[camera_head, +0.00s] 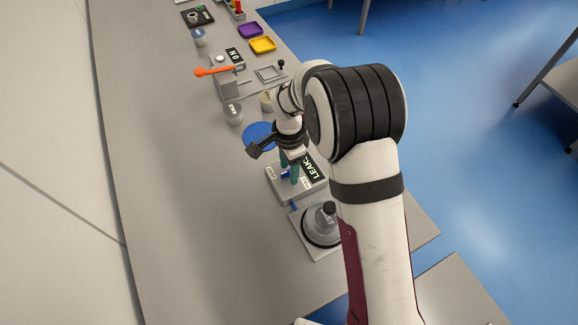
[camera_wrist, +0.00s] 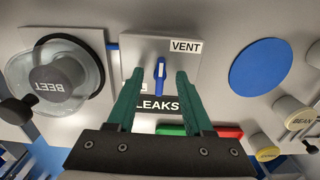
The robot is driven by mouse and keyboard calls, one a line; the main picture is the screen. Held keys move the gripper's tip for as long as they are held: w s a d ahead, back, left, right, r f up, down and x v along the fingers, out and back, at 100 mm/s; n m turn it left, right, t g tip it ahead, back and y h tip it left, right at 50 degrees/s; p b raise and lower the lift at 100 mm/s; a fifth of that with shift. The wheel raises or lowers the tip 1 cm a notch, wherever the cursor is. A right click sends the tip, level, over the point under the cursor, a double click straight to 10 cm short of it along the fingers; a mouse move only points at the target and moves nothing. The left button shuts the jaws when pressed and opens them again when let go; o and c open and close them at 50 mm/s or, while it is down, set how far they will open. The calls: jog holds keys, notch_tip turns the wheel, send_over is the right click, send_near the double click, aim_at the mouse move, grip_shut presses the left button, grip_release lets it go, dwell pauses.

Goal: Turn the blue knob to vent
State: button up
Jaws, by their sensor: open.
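The blue knob (camera_wrist: 160,76) shows in the wrist view as a narrow bar with a white line, on a pale block (camera_wrist: 135,50). The VENT label (camera_wrist: 186,46) is at the block's upper right and a LEAKS label (camera_wrist: 157,105) lies below the knob. My gripper (camera_wrist: 160,78) has two green fingers, open, one on each side of the knob with gaps between. In the head view my gripper (camera_head: 290,172) is over the block (camera_head: 312,190), and the knob is mostly hidden there.
A dome jar marked BEET (camera_wrist: 55,78) stands left of the block in the wrist view. A blue disc (camera_wrist: 261,67) lies to the right, with lidded cups such as BEAN (camera_wrist: 297,115) beyond. In the head view an orange lever (camera_head: 212,71) and trays (camera_head: 262,45) are farther back.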

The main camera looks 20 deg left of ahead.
notch_tip(320, 180, up, 16)
dwell(0.3)
jog(key=shift+f, duration=0.1)
